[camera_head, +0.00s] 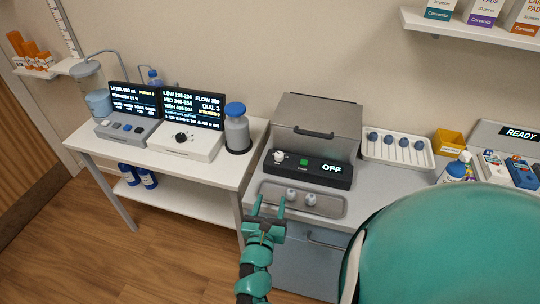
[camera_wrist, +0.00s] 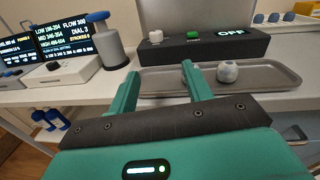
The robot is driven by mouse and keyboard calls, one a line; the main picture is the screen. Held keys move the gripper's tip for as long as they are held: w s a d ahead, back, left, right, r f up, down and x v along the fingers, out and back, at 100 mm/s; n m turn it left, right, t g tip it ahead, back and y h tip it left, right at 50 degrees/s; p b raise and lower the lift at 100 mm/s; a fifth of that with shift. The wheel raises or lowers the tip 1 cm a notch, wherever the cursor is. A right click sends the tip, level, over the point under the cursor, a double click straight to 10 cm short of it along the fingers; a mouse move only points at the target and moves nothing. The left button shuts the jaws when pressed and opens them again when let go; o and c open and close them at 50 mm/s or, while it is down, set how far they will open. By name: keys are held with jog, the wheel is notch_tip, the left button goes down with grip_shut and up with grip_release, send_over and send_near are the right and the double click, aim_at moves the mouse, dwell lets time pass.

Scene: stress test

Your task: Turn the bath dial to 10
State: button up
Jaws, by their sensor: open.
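The grey lidded bath (camera_head: 318,116) stands on the right-hand bench with its lid down. Its black front panel (camera_head: 325,173) carries a white knob (camera_head: 279,156), a green button (camera_head: 304,162) and a display reading OFF. The white knob (camera_wrist: 156,37) and green button (camera_wrist: 193,35) also show in the wrist view; I cannot read any marks around the knob. My gripper (camera_head: 269,206) is open and empty, in front of the panel and over the near left part of a grey tray (camera_head: 333,213). It is apart from the knob.
Two white-and-grey pieces (camera_head: 302,198) lie in the tray; my finger partly hides one in the wrist view. The left table holds a white unit (camera_head: 188,143) with a black knob, a screen reading DIAL 3, and a blue-capped flask (camera_head: 236,130). A swab tray (camera_head: 398,151) stands right.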

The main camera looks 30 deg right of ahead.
jog(key=p, duration=0.6)
send_near(278, 159)
jog(key=shift+m+t, duration=0.3)
jog(key=x, duration=0.7)
jog(key=shift+w+d+r, duration=0.1)
jog(key=shift+w+d, duration=0.05)
jog(key=shift+d, duration=0.25)
jog(key=shift+x, duration=0.95)
jog(key=c, duration=1)
jog(key=shift+o, duration=0.2)
jog(key=shift+f, duration=0.25)
